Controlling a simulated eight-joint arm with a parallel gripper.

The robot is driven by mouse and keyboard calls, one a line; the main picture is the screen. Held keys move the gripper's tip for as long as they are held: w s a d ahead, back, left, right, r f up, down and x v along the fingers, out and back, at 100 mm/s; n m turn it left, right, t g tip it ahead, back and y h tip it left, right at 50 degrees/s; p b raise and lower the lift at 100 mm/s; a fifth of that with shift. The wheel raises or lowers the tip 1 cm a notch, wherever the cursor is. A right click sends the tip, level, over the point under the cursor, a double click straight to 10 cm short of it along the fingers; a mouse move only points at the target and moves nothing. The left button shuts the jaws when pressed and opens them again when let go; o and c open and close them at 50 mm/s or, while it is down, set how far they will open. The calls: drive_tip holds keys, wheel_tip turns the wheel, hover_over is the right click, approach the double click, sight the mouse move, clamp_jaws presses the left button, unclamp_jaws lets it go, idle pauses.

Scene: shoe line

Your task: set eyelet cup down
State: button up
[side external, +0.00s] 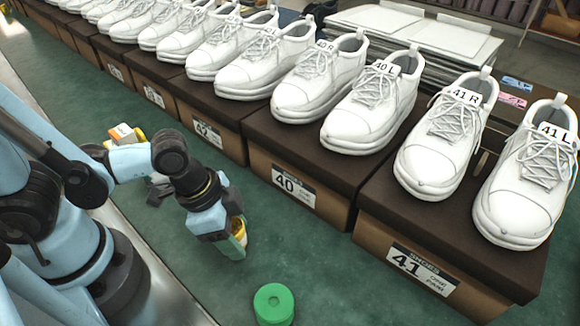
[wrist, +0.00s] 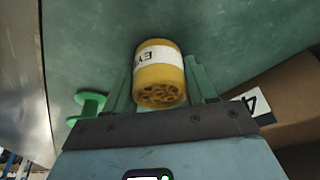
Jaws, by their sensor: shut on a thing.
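The eyelet cup (wrist: 158,58) is a yellow cup with a white label, partly read as "EY", and small pieces show in its open end. In the wrist view it sits between the two green fingers of my gripper (wrist: 160,82), which is shut on it. In the side view my gripper (side external: 238,238) points down at the green mat, and a yellow part of the cup (side external: 239,227) shows by the fingers. The cup is low over or on the mat; I cannot tell if it touches.
A green round spool-like piece (side external: 273,303) stands on the mat (side external: 190,262) near the front; a green spool (wrist: 88,104) shows left in the wrist view. Shoe boxes (side external: 298,190) bearing white shoes (side external: 372,105) line the right side. Small items (side external: 125,134) lie behind my arm.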

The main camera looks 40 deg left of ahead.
drive_tip(key=shift+f, duration=0.15)
drive_tip(key=o, duration=1.2)
drive_tip(key=shift+o, duration=0.2)
drive_tip(key=shift+r, duration=0.2)
drive_tip(key=shift+v, duration=5.9)
drive_tip(key=w+a+r+n+t+y, duration=0.2)
drive_tip(key=w+a+n+t, duration=0.2)
drive_tip(key=w+a+n, duration=0.5)
drive_tip(key=shift+w+a+t, duration=0.4)
drive_tip(key=shift+w+a, duration=0.15)
